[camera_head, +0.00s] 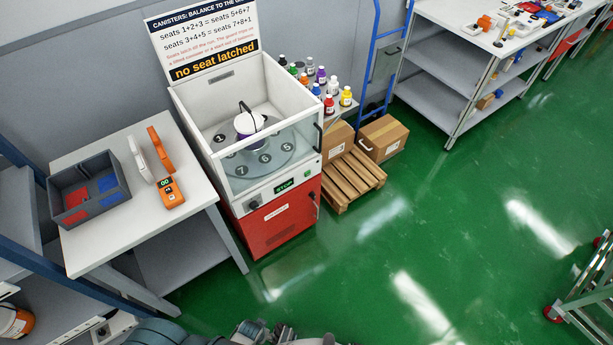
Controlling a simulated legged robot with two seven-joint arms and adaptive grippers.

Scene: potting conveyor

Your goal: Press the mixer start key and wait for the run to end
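The mixer (277,218) is a white and red cabinet in the middle left. Its front strip has a small dark display (284,186) with green "STOP" lettering, a black knob (254,204) and a small green key (307,174). Inside the white tub, a white and purple canister (247,124) with a black wire handle stands on a round numbered plate (262,157). The sign above (202,40) reads "no seat latched". Parts of my own body show at the bottom edge, but no gripper fingers can be made out. Nothing of mine touches the mixer.
A white table (105,236) left of the mixer holds a grey divided bin (86,189) and an orange handheld device (168,192). A pallet (353,178), cardboard boxes (382,138) and a blue hand truck (375,75) stand to its right. The green floor in front is clear.

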